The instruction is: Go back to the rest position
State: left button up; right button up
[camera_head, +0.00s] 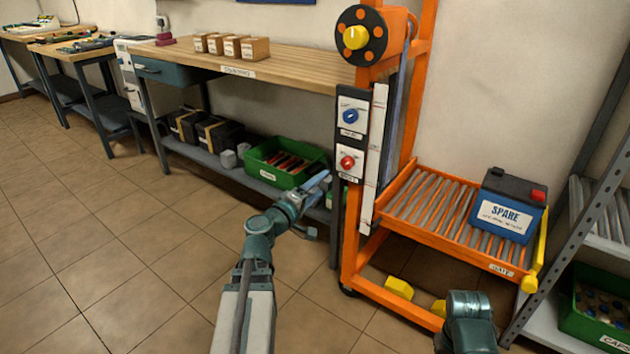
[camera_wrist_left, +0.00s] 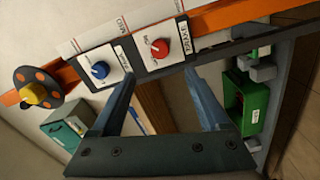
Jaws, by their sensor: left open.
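My left arm reaches in from the bottom of the head view, and its gripper (camera_head: 317,184) is near the orange lift's control post, in front of the lower shelf of the workbench. In the left wrist view the gripper (camera_wrist_left: 160,76) is open, with nothing between its two fingers. Beyond the fingertips are the red knob (camera_wrist_left: 159,48) and the blue knob (camera_wrist_left: 100,69); I see no contact with either. Part of my right arm shows at the bottom right of the head view, but its gripper is out of the picture.
The orange lift (camera_head: 352,240) stands close to my left gripper. A SPARE battery (camera_head: 507,207) sits on its roller tray (camera_head: 433,238). A green crate (camera_head: 285,177) is on the shelf under the workbench (camera_head: 290,62). A grey rack (camera_head: 570,225) stands at right. The floor at left is clear.

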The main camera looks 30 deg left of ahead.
pick_arm(q)
jog(key=shift+s, duration=0.55)
